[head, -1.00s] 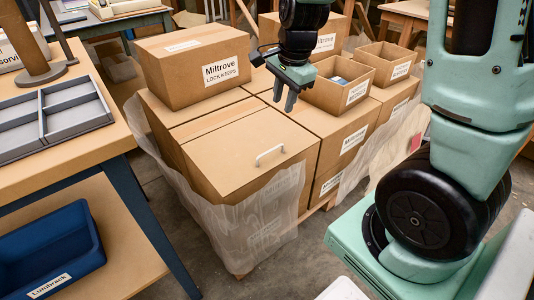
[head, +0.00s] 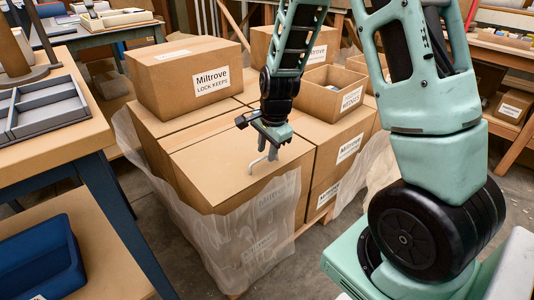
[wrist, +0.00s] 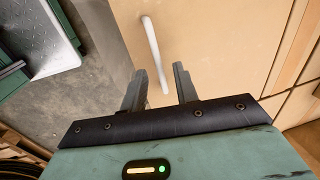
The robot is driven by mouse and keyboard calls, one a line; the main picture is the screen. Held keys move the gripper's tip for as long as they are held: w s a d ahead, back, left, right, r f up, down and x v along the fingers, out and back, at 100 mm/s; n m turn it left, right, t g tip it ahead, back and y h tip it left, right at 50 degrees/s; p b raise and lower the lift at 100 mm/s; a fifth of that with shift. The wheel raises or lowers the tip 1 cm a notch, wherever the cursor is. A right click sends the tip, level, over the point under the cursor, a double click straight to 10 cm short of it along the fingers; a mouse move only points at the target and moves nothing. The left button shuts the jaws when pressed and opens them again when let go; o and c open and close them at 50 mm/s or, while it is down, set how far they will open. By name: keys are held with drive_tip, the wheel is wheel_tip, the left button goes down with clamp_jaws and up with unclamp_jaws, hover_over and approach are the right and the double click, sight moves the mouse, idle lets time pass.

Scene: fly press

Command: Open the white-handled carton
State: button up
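The white-handled carton (head: 215,165) stands at the near corner of the carton stack, its flat brown top closed. Its white bar handle (head: 256,163) is near the right front edge of that top. My gripper (head: 264,150) is just over the handle, pointing down, and partly overlaps it in the head view. In the wrist view the handle (wrist: 153,50) runs lengthwise, its near end between the two spread fingers (wrist: 160,72). The fingers are apart, with gaps beside the bar. Whether they reach down around it is unclear.
A closed Miltrove carton (head: 185,75) sits behind left, and an open-topped box (head: 330,95) behind right. Clear wrap (head: 250,235) hangs loosely around the stack's front. A workbench (head: 65,120) with a grey tray (head: 50,105) stands left. Bare floor (head: 145,190) lies between.

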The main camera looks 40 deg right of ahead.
drive_tip(key=shift+f, duration=0.2)
clamp_jaws()
drive_tip(key=shift+r, duration=0.15)
